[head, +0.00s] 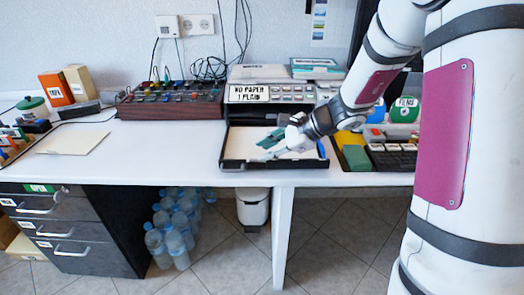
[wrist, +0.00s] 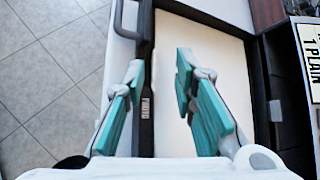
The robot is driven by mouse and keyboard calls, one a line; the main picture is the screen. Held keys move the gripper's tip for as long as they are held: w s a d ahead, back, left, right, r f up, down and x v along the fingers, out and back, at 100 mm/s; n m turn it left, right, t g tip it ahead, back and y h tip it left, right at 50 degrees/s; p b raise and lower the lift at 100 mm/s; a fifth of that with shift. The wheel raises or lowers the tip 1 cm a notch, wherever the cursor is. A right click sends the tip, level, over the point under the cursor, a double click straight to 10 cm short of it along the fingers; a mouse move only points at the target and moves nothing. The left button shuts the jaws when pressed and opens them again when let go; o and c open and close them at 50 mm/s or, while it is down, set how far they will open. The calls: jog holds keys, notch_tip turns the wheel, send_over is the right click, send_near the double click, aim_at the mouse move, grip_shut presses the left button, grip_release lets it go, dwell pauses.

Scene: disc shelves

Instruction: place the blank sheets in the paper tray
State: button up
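The paper tray (head: 228,163) is a black-rimmed drawer pulled out at the front of the machine on the desk. Its pale cream inside shows, and I cannot tell whether that is paper or the tray floor. A flat stack of cream sheets (head: 72,142) lies on the desk at the left, away from my gripper. My gripper (head: 268,147) is over the tray. In the wrist view my gripper (wrist: 159,64) has its teal fingers apart, with the tray's black front rim (wrist: 146,100) showing between them. Nothing is held. I cannot tell whether the fingers touch the rim.
A yellow and green block (head: 356,157) and dark shelf are close on the right. The desk between sheets and tray is clear.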

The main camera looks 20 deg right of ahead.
jog(key=p+v, duration=0.2)
jog(key=v, duration=0.8)
jog(key=s+a+r+n+g+h, duration=0.1)
jog(key=s+a+r+n+g, duration=0.1)
jog(key=s+a+r+n, duration=0.45)
jog(key=s+a+r+n+g, duration=0.1)
jog(key=s+a+n+g, duration=0.3)
jog(key=s, duration=0.6)
jog(key=s+d+n+h, duration=0.2)
jog(key=s+n+h, duration=0.1)
jog(key=s, duration=0.6)
jog(key=s+d+n+h, duration=0.2)
jog(key=s+n, duration=0.3)
jog(key=s, duration=0.4)
jog(key=shift+s+f+n+h, duration=0.35)
jog(key=shift+s+f+h, duration=0.05)
jog(key=shift+h, duration=0.5)
notch_tip(320, 180, up, 21)
jog(key=t+p, duration=0.3)
jog(key=p, duration=1.6)
jog(key=shift+a+r+t+p, duration=0.15)
jog(key=shift+a+t+p, duration=0.05)
jog(key=shift+t+p, duration=0.15)
